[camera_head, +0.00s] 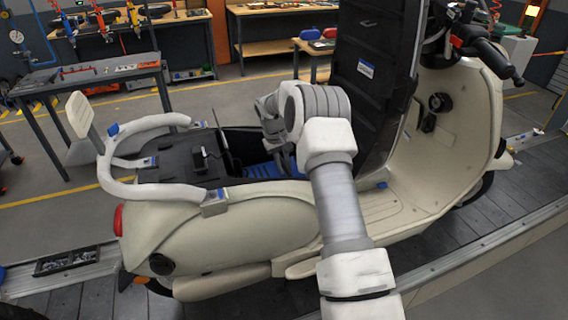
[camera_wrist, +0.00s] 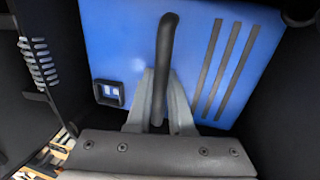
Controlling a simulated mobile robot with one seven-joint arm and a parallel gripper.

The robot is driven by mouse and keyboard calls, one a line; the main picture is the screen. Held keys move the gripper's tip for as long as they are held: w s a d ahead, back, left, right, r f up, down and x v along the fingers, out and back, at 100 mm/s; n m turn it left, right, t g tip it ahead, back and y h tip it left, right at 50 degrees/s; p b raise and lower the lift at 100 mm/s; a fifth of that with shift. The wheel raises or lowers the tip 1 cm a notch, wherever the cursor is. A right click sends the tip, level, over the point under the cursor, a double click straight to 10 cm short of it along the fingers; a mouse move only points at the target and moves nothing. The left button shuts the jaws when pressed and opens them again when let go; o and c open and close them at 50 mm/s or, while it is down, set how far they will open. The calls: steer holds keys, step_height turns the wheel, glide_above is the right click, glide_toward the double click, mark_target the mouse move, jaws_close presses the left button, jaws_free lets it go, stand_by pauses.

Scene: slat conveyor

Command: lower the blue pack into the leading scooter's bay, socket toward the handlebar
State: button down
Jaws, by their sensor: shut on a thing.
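The cream scooter (camera_head: 210,240) stands on the conveyor with its black seat (camera_head: 372,75) tipped up and its bay (camera_head: 228,142) open. The handlebar (camera_head: 487,48) is at the right. The blue pack (camera_head: 262,171) is partly visible low inside the bay opening, behind my arm. In the wrist view the blue pack (camera_wrist: 125,35) fills the middle, with a dark-framed socket (camera_wrist: 108,93) at its lower left and three dark stripes at right. My gripper (camera_wrist: 158,105) is shut on its black handle. Its fingers are hidden in the head view. The pack's underside is hidden, and I cannot tell whether it is seated.
A cream grab rail (camera_head: 140,190) curves around the scooter's rear, beside the bay. The raised seat stands close to the right of my wrist. Dark bay walls lie close around the pack in the wrist view. Work tables (camera_head: 85,75) stand well behind, across open floor.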

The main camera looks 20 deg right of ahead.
steer(key=shift+w+f+b, duration=0.1)
steer(key=shift+f+b, duration=1.8)
steer(key=shift+f, duration=2.85)
steer(key=shift+f+b, duration=1.4)
steer(key=shift+b, duration=0.1)
steer(key=c, duration=0.7)
jaws_free()
steer(key=shift+s, duration=0.2)
steer(key=shift+c, duration=0.2)
steer(key=shift+s+f, duration=0.1)
steer(key=shift+f, duration=0.15)
steer(key=a+r, duration=0.1)
steer(key=r, duration=0.4)
steer(key=a+r, duration=0.1)
steer(key=r, duration=0.5)
steer(key=a+r, duration=0.1)
steer(key=r, duration=0.5)
steer(key=shift+a+r+b, duration=0.15)
steer(key=shift+r+b, duration=0.1)
steer(key=shift+b, duration=0.15)
steer(key=shift+r, duration=0.1)
